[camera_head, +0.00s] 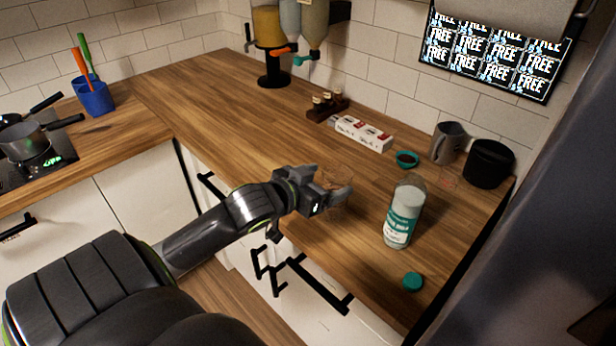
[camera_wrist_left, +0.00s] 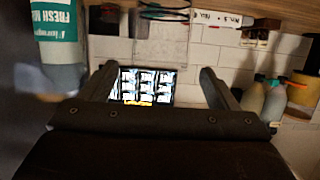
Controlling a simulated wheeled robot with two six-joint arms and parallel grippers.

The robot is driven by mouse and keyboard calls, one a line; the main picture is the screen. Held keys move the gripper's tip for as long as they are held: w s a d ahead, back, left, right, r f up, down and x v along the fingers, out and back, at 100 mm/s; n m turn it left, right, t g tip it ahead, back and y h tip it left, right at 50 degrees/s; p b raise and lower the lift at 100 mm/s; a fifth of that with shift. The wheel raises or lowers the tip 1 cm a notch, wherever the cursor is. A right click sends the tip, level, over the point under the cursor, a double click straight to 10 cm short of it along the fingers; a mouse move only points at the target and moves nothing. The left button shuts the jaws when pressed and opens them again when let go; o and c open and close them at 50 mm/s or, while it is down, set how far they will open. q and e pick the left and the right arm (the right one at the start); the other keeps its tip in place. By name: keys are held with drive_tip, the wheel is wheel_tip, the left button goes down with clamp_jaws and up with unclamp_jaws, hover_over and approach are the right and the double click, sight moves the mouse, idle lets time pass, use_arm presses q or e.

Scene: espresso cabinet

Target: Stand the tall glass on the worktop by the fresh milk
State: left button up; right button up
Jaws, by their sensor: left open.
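The fresh milk bottle (camera_head: 404,214), white with a teal label, stands upright on the wooden worktop (camera_head: 240,125) near its front right. A clear glass (camera_head: 337,178) shows faintly at my left gripper (camera_head: 332,190), left of the milk. Its outline is hard to make out, and the fingers partly hide it. In the left wrist view, my left gripper (camera_wrist_left: 152,85) is open, with a faint clear shape ahead between the fingers. My right gripper is out of view.
A teal cap (camera_head: 412,282) lies near the front edge. A teal ring (camera_head: 406,159), a white box (camera_head: 361,133), a grey mug (camera_head: 449,142) and a black canister (camera_head: 488,164) stand behind the milk. A dispenser (camera_head: 272,45) is at the back.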

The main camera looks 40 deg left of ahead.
use_arm(q)
drive_tip(key=shift+p+v, duration=0.35)
drive_tip(key=shift+v, duration=2.6)
